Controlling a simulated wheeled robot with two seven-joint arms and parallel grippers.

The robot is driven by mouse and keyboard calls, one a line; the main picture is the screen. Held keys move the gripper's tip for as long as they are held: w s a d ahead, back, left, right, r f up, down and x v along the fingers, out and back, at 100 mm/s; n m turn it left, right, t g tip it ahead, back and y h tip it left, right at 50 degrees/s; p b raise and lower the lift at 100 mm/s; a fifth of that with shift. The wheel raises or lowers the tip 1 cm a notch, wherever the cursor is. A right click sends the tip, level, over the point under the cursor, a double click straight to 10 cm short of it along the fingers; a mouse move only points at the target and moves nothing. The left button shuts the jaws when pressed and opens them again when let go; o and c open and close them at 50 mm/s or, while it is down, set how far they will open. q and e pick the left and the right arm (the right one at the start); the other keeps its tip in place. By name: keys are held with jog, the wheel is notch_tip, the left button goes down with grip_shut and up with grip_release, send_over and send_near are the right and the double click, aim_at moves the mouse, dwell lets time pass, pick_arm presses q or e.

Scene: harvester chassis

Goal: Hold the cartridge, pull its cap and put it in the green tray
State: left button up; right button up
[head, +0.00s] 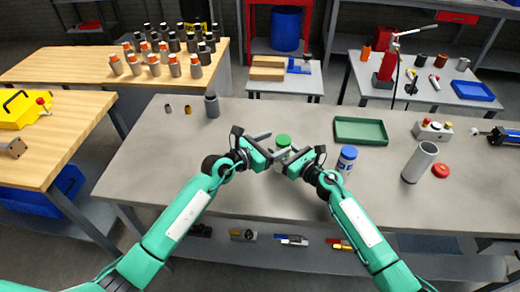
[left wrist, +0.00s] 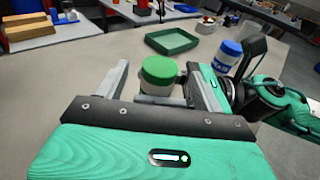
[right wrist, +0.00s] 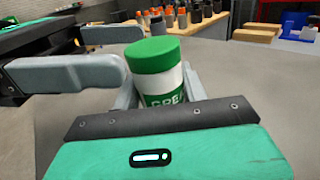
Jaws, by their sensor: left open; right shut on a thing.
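A white cartridge with a green cap (head: 283,141) stands upright on the grey table between my two grippers. Lettering starting "GREA" shows on its body (right wrist: 166,92) in the right wrist view. My right gripper (right wrist: 160,88) is shut on the cartridge body, below the cap. My left gripper (left wrist: 157,75) is open, with one finger on each side of the green cap (left wrist: 159,70); I cannot tell whether they touch it. The green tray (head: 361,142) lies empty on the table behind and to the right, and also shows in the left wrist view (left wrist: 172,50).
A blue-capped container (head: 347,158) stands just right of my right gripper. Farther right are a grey cylinder (head: 420,162), a red button (head: 440,171) and a control box (head: 432,131). A dark grey cylinder (head: 212,105) stands at the back left.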

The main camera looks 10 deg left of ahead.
aim_at(283, 139)
pick_arm(q)
jog(key=shift+x, duration=2.1)
jog(key=c, duration=1.2)
jog(key=shift+o, duration=0.2)
jog(key=shift+r, duration=0.25)
jog(key=shift+c, duration=0.2)
jog(key=shift+r, duration=0.95)
jog(key=shift+r, duration=0.1)
